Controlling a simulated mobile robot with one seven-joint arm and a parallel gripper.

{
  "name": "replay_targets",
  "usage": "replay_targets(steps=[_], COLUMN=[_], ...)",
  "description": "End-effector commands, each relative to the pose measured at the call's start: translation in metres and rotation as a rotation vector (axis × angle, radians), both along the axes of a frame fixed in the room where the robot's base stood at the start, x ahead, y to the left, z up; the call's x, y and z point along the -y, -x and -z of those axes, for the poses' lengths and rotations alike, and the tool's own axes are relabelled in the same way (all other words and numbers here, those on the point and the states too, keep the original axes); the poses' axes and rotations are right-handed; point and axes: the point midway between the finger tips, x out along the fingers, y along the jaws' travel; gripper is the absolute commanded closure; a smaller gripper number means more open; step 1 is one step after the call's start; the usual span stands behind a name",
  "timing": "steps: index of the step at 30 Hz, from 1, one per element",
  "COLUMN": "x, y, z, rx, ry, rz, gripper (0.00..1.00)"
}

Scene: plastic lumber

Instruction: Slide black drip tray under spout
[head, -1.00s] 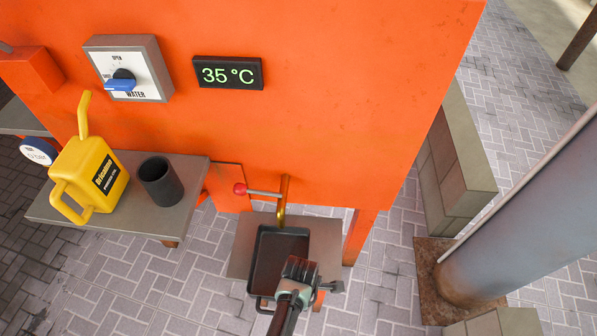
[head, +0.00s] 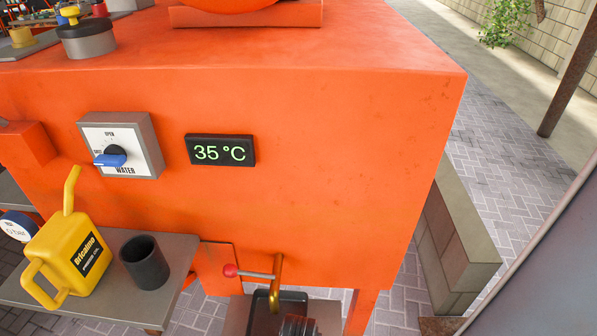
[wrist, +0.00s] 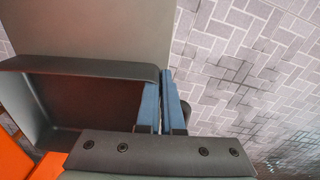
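The black drip tray (head: 291,298) shows only in part at the bottom of the head view, on a grey plate by the orange machine. The brass spout (head: 275,285) with its red-knobbed lever stands above the tray's left part in that view. My gripper (head: 298,326) is at the bottom edge, mostly cut off, beside the tray. In the wrist view, the tray (wrist: 85,100) lies on the left and the blue fingers (wrist: 162,100) are close together at its right end. The tray's wall meets the fingers. I cannot tell whether they grip it.
A grey shelf (head: 170,262) left of the spout holds a yellow oil can (head: 70,260) and a dark cup (head: 145,262). An orange machine leg (head: 360,312) stands right of the tray. Open paving (wrist: 250,70) lies beyond the fingers in the wrist view.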

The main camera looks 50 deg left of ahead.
Motion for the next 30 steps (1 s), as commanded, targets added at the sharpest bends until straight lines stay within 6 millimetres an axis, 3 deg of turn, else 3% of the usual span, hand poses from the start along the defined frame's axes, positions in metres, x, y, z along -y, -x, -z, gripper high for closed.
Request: replay_targets(steps=[14, 21, 27, 30], x=[-0.0009, -0.0006, -0.0002, 0.0008], y=[-0.0011, -0.0007, -0.0003, 0.0007], z=[0.0041, 0.0040, 0.0044, 0.0054], rx=[0.003, 0.002, 0.001, -0.001], ry=[-0.003, -0.002, -0.002, 0.002], rz=[0.000, 0.000, 0.000, 0.000], gripper=[1.00, 0.61, 0.61, 0.43])
